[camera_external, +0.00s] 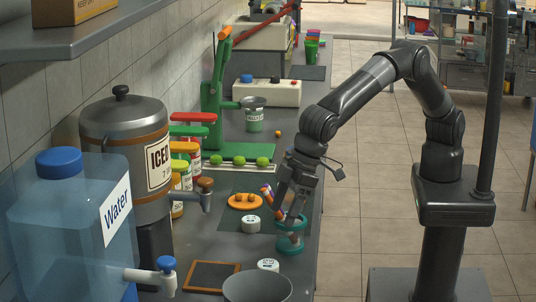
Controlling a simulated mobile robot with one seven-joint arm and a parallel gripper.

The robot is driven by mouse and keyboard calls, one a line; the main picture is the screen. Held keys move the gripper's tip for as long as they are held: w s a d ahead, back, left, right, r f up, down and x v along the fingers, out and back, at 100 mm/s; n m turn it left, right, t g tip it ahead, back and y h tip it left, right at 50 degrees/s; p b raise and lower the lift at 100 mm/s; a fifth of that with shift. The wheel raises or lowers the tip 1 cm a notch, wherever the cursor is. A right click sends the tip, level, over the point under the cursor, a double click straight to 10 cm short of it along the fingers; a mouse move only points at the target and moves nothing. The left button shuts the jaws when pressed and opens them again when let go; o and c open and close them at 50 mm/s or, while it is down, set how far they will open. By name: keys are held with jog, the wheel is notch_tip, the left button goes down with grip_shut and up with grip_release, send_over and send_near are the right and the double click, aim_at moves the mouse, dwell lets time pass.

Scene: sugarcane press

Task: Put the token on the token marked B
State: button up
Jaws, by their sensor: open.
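Two white round token-like discs with dark marks lie on the dark counter. One disc (250,224) is near the orange plate, and the other disc (268,265) is closer to the front, by the grey bowl. The marks are too small to read, so I cannot tell which one is marked B. My gripper (288,217) is open and points down at the counter's right side, right of the upper disc. It overlaps a teal-ringed item (290,246) in the picture; I cannot tell whether they touch. Neither disc is between the fingers.
An orange plate (244,202) with small brown pieces lies behind the discs. A grey bowl (257,288) and a wood-framed dark board (208,276) are in front. The drink dispenser (128,150) and water container (72,225) stand left. A green press (216,100) is farther back.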

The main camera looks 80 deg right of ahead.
jog(key=w+d+r+m, duration=0.1)
jog(key=d+r, duration=0.4)
jog(key=d, duration=0.4)
jog(key=w+d+r, duration=0.2)
jog(key=d+r, duration=0.3)
jog(key=d, duration=0.4)
jog(key=w+d+r+m, duration=0.1)
jog(key=d+r, duration=0.4)
jog(key=d, duration=0.5)
jog(key=s+d+r+m+t, duration=0.1)
jog(key=s+d+r, duration=0.15)
jog(key=d, duration=0.55)
jog(key=s+d+r, duration=0.1)
jog(key=s+d, duration=0.3)
jog(key=d, duration=0.4)
jog(key=s+d+f+m+h, duration=0.1)
jog(key=s+d+f, duration=0.2)
jog(key=s+d, duration=0.6)
jog(key=s+d+f+m+h, duration=0.1)
jog(key=s+d+f, duration=0.2)
jog(key=s+d, duration=0.6)
jog(key=s, duration=0.3)
jog(key=shift+d+t, duration=0.3)
jog(key=shift+t, duration=0.1)
